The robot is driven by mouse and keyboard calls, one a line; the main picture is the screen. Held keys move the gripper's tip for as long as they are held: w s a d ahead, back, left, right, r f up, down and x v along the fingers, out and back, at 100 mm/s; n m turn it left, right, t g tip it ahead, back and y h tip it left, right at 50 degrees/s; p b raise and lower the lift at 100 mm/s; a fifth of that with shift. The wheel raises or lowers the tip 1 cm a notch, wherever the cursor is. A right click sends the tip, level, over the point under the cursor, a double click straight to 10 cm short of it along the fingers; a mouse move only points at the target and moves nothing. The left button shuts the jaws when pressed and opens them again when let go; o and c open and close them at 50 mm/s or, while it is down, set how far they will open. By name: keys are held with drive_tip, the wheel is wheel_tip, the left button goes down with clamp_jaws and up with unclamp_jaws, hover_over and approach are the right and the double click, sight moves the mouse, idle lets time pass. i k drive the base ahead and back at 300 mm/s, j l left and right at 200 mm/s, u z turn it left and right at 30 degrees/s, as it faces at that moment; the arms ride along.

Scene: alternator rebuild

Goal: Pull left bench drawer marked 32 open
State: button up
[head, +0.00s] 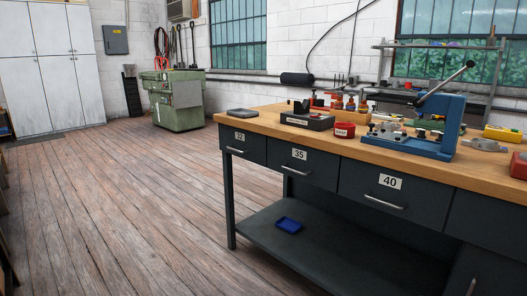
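The left bench drawer (256,149) is the leftmost in the row under the bench top in the head view. It is dark grey and looks shut, with its front in line with the drawers beside it. Its small white label (239,136) seems to read 32, though it is tiny. A thin silver bar handle (235,150) sits below the label. My gripper is not in view.
Drawers marked 35 (318,173) and 40 (410,202) sit to its right, both shut. The wooden bench top (350,152) carries a blue press (438,128) and small parts. The floor (130,190) left of the bench is clear.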

sight(249, 146)
drive_tip(key=i+j+z, duration=0.1)
drive_tip(key=i+j, duration=0.5)
drive_tip(key=i, duration=0.2)
drive_tip(key=i+j+z, duration=0.1)
drive_tip(key=i+j, duration=0.6)
drive_tip(key=i, duration=0.7)
drive_tip(key=l+z, duration=0.05)
drive_tip(key=l, duration=0.05)
